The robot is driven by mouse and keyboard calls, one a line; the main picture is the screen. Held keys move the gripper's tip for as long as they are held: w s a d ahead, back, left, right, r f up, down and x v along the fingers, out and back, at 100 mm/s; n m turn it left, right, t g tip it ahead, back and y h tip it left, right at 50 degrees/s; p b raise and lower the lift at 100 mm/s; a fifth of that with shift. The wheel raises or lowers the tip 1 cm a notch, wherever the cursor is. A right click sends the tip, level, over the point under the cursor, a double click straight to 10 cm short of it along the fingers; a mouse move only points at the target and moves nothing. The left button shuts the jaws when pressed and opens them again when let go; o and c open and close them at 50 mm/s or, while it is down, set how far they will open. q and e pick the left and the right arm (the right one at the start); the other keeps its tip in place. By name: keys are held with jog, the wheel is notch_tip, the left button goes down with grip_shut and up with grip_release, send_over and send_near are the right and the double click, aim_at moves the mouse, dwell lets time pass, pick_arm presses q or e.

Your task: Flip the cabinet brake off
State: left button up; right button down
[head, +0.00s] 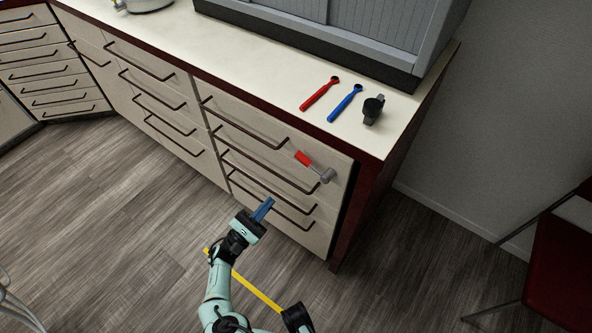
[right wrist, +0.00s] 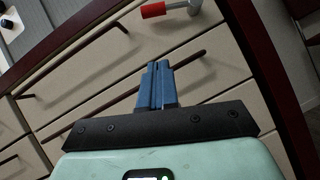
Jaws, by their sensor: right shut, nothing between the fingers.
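The cabinet brake (head: 304,158) is a lever with a red grip and a grey pivot end, mounted on the drawer front near the right end of the cabinet. The red grip points up and left from the pivot. It also shows at the top of the right wrist view (right wrist: 153,10), partly cut off by the frame edge. My right gripper (head: 267,203) is below and left of the brake in the head view, apart from it. Its blue fingers (right wrist: 160,68) are shut and empty in front of the lower drawers. My left gripper is not in view.
Dark drawer handles (head: 265,182) stick out around the brake. On the counter (head: 235,52) lie a red tool (head: 320,93), a blue tool (head: 345,103) and a black object (head: 372,110), beside a grey shuttered unit (head: 345,35). A red chair (head: 560,265) stands right.

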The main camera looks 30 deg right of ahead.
jog(key=shift+d, duration=0.1)
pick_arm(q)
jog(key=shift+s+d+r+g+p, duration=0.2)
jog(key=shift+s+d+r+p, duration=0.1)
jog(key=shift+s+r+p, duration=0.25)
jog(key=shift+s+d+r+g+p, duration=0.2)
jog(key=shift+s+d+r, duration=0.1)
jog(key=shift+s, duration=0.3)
pick_arm(e)
jog(key=s+a+r+x, duration=0.1)
jog(key=s+r+x, duration=0.1)
jog(key=x, duration=1)
jog(key=shift+w+d+r, duration=0.25)
jog(key=shift+w+r, duration=0.05)
jog(key=shift+w, duration=0.05)
